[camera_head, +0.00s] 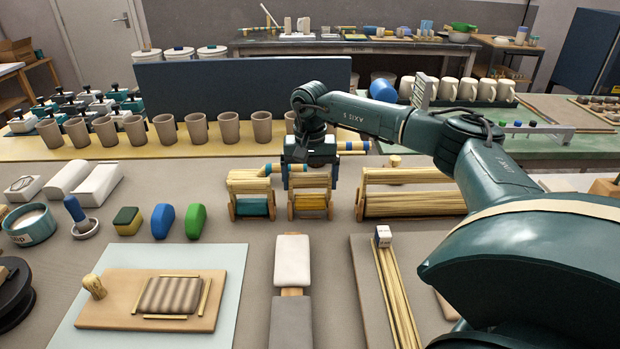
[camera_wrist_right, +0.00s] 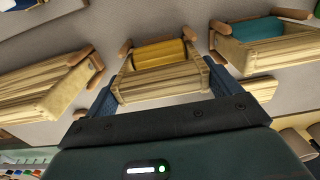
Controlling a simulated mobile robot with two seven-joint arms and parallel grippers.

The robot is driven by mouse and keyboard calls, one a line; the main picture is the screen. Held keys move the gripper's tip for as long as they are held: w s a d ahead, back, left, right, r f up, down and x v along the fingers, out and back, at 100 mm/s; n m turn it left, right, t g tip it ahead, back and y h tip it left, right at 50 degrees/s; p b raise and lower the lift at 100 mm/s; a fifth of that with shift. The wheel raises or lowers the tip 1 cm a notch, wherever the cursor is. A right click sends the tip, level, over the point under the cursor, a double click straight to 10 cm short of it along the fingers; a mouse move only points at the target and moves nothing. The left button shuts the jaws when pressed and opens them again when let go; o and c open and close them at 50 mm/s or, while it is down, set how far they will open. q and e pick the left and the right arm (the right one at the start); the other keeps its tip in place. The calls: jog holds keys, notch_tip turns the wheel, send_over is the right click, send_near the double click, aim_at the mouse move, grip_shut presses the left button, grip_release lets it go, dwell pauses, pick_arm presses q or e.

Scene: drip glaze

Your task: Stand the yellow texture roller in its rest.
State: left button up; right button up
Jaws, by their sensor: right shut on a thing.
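The yellow texture roller (camera_head: 313,203) is in the middle wooden rest, between a teal roller's rest and a longer rest. In the right wrist view the yellow roller (camera_wrist_right: 160,55) lies level between the reddish legs of its rest (camera_wrist_right: 191,33). My right gripper (camera_head: 310,172) is low over the middle rest. In the wrist view its blue fingers (camera_wrist_right: 162,92) lie on both sides of the pale wooden part beside the yellow surface, shut on the roller. The exact contact is hidden. My left gripper is not in view.
The teal roller (camera_head: 250,206) stands close at the left; the long rest (camera_head: 412,204) is close at the right. A row of brown cups (camera_head: 196,130) stands behind.

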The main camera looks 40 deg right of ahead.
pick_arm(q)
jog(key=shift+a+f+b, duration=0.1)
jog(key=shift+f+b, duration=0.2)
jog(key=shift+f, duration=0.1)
pick_arm(e)
jog(key=shift+f, duration=0.65)
dwell(0.5)
jog(key=o, duration=1.2)
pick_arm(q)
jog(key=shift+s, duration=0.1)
pick_arm(e)
jog(key=shift+o, duration=0.2)
jog(key=shift+r+p, duration=2.9)
jog(key=shift+r, duration=0.65)
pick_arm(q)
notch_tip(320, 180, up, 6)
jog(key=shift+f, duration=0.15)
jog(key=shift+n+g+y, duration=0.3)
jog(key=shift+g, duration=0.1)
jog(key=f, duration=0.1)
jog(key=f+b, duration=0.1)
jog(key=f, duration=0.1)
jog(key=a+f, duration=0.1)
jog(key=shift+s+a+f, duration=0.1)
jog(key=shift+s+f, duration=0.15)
pick_arm(e)
notch_tip(320, 180, up, 13)
